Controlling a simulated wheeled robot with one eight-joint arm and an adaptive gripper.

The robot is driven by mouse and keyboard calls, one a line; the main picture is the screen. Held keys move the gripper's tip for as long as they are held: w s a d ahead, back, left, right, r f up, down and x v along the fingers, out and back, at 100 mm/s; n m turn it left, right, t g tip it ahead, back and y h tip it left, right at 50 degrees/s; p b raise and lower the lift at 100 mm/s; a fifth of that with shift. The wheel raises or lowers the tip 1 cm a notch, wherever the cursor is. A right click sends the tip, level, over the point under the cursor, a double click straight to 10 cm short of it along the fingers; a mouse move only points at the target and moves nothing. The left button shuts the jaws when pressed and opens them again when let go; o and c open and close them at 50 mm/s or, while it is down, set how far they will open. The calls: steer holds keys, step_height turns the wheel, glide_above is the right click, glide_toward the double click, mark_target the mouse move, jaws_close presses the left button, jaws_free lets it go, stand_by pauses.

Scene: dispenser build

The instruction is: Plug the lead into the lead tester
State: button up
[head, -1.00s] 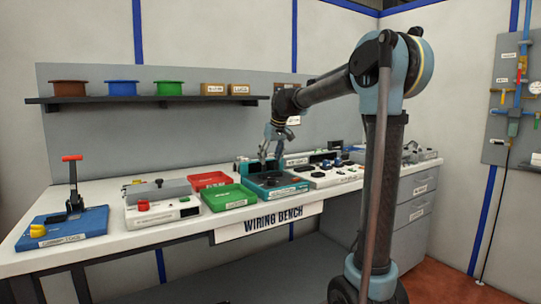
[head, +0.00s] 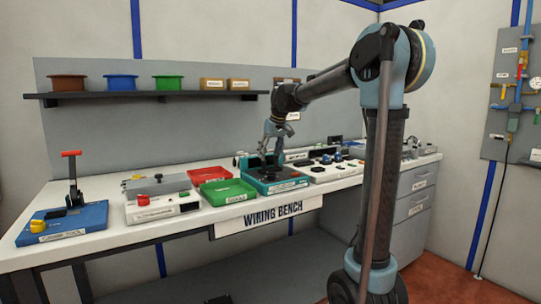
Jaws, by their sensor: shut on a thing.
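My gripper (head: 271,158) points down over the teal device (head: 292,187) near the middle of the bench. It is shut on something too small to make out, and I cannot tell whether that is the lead. A grey box with a red knob (head: 145,199) stands on the bench left of the trays. Another grey box (head: 158,186) is just behind it. The labels are too small to read, so I cannot tell which device is the lead tester.
A green tray (head: 248,197) and a red tray (head: 213,172) sit left of my gripper. A blue-based lever press (head: 90,220) is at the far left. Panels with small parts (head: 333,172) lie to the right. A shelf (head: 150,95) with spools hangs behind.

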steer(key=shift+f, duration=0.95)
stand_by(2.1)
steer(key=o, duration=1.2)
steer(key=shift+c, duration=0.2)
steer(key=o, duration=0.4)
steer(key=shift+r, duration=3.5)
steer(key=shift+s+d, duration=0.1)
